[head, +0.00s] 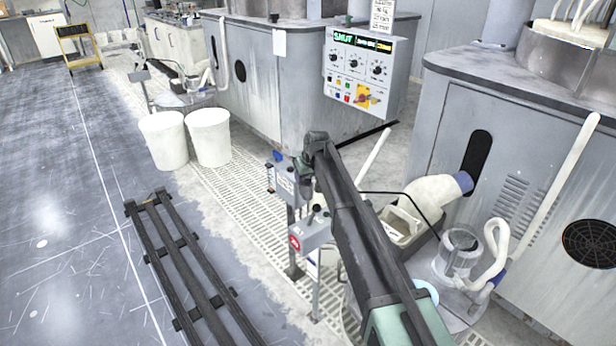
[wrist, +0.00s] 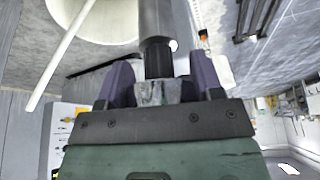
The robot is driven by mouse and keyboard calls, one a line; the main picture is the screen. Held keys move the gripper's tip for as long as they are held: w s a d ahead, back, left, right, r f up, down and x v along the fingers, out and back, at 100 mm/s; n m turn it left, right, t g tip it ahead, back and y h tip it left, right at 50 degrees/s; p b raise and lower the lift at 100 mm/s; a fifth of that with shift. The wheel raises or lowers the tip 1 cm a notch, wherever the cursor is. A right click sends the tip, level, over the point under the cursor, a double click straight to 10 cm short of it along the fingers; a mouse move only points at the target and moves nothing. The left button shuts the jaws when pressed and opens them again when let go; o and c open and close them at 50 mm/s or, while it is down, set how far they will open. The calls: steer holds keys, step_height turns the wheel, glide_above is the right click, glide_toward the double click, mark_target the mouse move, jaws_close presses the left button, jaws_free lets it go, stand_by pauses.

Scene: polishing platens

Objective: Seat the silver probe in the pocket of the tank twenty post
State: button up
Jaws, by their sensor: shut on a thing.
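In the wrist view my gripper (wrist: 160,68) has its two purple fingers closed on the silver probe (wrist: 156,22). The probe is a grey cylinder with a dark neck and a mottled block at its base between the fingers. It points away from the camera and its far end is cut off by the frame. In the head view my dark arm reaches up toward a post with grey boxes; the upper box (head: 286,186) and the lower box (head: 310,234) carry labels too small to read. The gripper, probe and any pocket there are hidden or cannot be made out.
White buckets (head: 209,137) stand behind the post. A control panel (head: 360,72) hangs on the grey cabinet. A pale tub (head: 405,228) and a clear-lidded vessel (head: 460,250) lie right of my arm. Dark floor rails (head: 186,262) run at left, with open floor beyond.

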steer(key=o, duration=1)
steer(key=shift+f, duration=0.1)
steer(key=shift+o, duration=0.2)
steer(key=p+v, duration=1)
steer(key=shift+s+r, duration=0.2)
steer(key=shift+r, duration=0.15)
steer(key=s+d+m+g+h, duration=0.1)
steer(key=s+d+m, duration=0.1)
steer(key=s+d, duration=0.85)
steer(key=s+d+f+m+g, duration=0.15)
steer(key=s+d, duration=0.35)
steer(key=s, duration=1)
steer(key=s+d+m+g+h, duration=0.1)
steer(key=s+d+m, duration=0.1)
steer(key=s+d, duration=0.8)
step_height(320, 180, up, 19)
steer(key=s+a+p, duration=0.1)
steer(key=a+p, duration=0.1)
steer(key=p, duration=1.6)
steer(key=shift+s+a+p, duration=0.3)
steer(key=shift+p, duration=0.1)
